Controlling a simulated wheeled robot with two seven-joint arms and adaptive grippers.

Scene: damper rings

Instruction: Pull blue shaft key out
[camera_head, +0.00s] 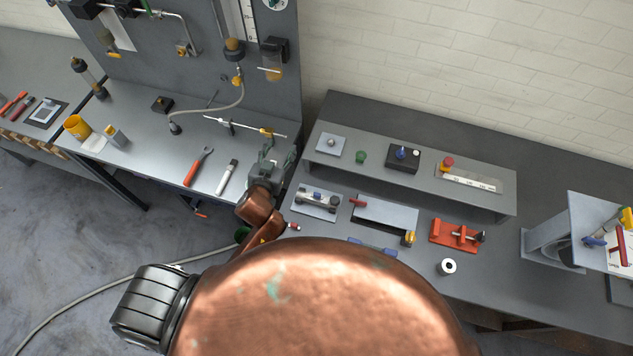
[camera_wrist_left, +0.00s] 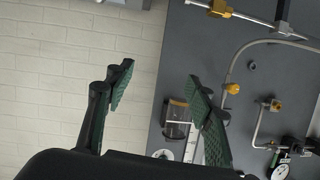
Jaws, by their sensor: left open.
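A small blue piece (camera_head: 402,153), which looks like the blue shaft key, stands up from a black block (camera_head: 403,162) on the raised grey shelf. Its exact shape is too small to tell. My left gripper (camera_head: 276,157) is open and empty, left of the shelf and well apart from the blue piece. In the left wrist view its two green-padded fingers (camera_wrist_left: 160,95) are spread, with only wall and panel behind them. A blue handle (camera_head: 372,246) on the lower bench is partly hidden by my copper arm link. My right gripper does not show.
The raised shelf (camera_head: 480,205) also holds a green piece (camera_head: 361,157) and a red-knobbed part (camera_head: 447,163). Below are a red clamp (camera_head: 455,234) and a white roll (camera_head: 446,267). A grey panel (camera_head: 210,60) with pipes rises behind the left bench.

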